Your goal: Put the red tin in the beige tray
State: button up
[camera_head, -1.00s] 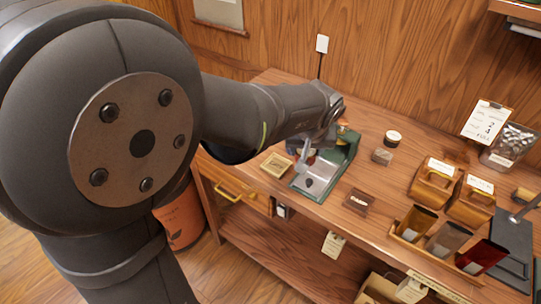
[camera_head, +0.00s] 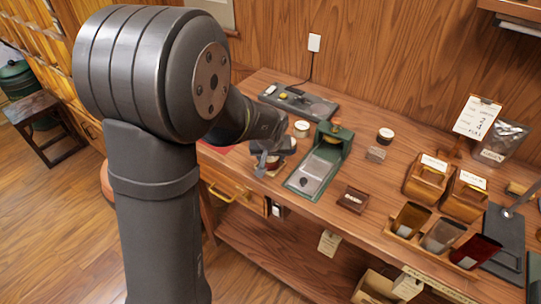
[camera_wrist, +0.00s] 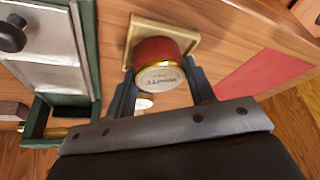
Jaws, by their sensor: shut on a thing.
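The red tin (camera_wrist: 165,49) has a gold rim and a pale printed lid that faces the wrist camera. My gripper (camera_wrist: 161,78) is shut on it, with one finger on each side. The square beige tray (camera_wrist: 185,24) lies directly behind the tin in the wrist view, and the tin covers part of it. I cannot tell whether the tin touches the tray floor. In the head view my gripper (camera_head: 266,160) is low over the tray's spot at the table's front left, and it hides most of the tin and tray.
A green press with a metal plate (camera_head: 315,172) stands just right of the gripper. A cream tin (camera_head: 301,128) and a grey device (camera_head: 300,100) are behind. A small brown box (camera_head: 353,199) lies right of the press. A red mat (camera_wrist: 268,75) lies beside the tray.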

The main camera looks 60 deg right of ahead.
jog(key=o, duration=1)
jog(key=shift+f, duration=0.1)
jog(key=shift+r, duration=0.4)
jog(key=v, duration=1.1)
jog(key=shift+s+a+r, duration=0.1)
jog(key=shift+r, duration=0.15)
